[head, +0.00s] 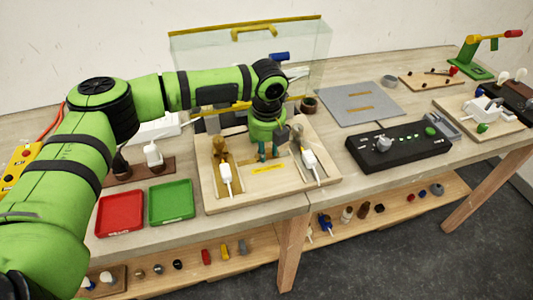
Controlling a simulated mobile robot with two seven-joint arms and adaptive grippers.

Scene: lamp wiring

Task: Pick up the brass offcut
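No piece is plainly marked as the brass offcut. My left gripper (282,140) points down over the wooden wiring board (312,178), to the left of the mat and apart from those strips. Its fingers are small and partly hidden by the wrist, so I cannot tell whether they are open or hold something. A brass-coloured fitting (221,150) stands on the board's left side. My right gripper is out of view.
Red (120,210) and green (171,202) trays stand at the front left. A clear screen with a yellow top edge (245,27) stands behind my arm. A black control box (398,146) lies right of the board. A lower shelf holds several small parts.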

